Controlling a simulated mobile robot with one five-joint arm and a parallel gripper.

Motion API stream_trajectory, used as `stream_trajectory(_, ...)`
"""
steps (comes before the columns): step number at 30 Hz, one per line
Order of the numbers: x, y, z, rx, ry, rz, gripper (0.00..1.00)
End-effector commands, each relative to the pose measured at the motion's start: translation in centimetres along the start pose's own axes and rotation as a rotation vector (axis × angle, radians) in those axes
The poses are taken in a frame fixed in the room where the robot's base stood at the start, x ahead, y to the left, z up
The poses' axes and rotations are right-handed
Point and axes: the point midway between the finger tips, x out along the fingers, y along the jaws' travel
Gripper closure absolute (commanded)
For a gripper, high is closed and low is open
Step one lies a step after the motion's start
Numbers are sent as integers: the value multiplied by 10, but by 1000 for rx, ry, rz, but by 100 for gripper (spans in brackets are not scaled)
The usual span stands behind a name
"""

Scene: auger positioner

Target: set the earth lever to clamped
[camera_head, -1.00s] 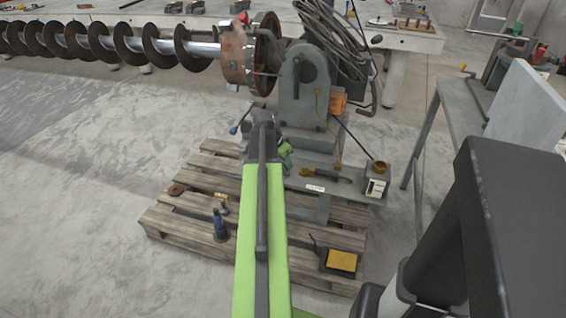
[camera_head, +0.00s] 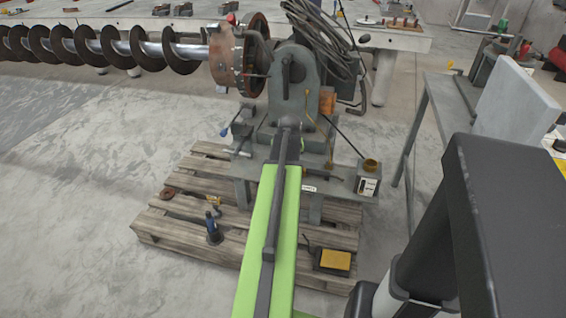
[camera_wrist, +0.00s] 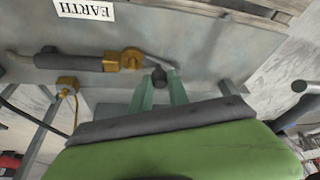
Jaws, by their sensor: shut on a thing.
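The white EARTH label (camera_wrist: 85,9) appears upside down at the top left of the wrist view, on a grey metal plate (camera_wrist: 215,45). Below it lies a dark grey handle (camera_wrist: 68,62) with a brass-coloured clamp head (camera_wrist: 124,60). My gripper (camera_wrist: 159,82) has its two green fingers closed around a small dark knob (camera_wrist: 158,75), which seems to be the end of the earth lever. The lever's shaft and its set position are not clear. In the head view my arm hides the knob and fingertips; a white label (camera_head: 308,189) shows just right of the arm.
The grey pedestal (camera_head: 293,85) with the auger (camera_head: 150,50) stands behind my gripper. A meter box (camera_head: 367,182) is at the right.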

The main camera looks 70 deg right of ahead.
Motion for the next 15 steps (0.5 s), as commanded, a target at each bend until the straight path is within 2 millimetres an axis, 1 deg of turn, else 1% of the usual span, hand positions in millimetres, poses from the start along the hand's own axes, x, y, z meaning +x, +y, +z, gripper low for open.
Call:
stream_trajectory(6, 2, 5, -5, -145, 0, -61, 100)
stream_trajectory(15, 4, 7, -8, -270, -1, -113, 100)
